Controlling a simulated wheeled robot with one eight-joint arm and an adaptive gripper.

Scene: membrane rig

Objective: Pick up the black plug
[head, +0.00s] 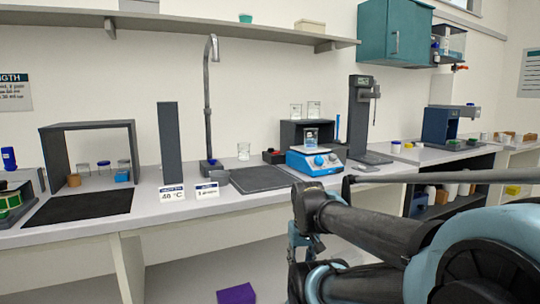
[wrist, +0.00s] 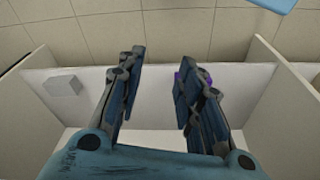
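My gripper (wrist: 158,78) is open, its two dark fingers well apart with nothing between them. In the head view my arm reaches in from the lower right, in front of the bench's front edge, and the fingertips are not clear there. I cannot pick out the black plug with certainty. A small dark grey block (head: 219,177) lies on the bench by the tall stand's foot, but I cannot tell whether it is the plug. No black plug shows in the wrist view.
The bench (head: 148,200) holds a dark mat (head: 262,179), a blue hotplate (head: 314,162) with a beaker, a tall grey column (head: 172,143) and two small signs. A purple box (head: 237,293) lies on the floor. White panels flank the gripper in the wrist view.

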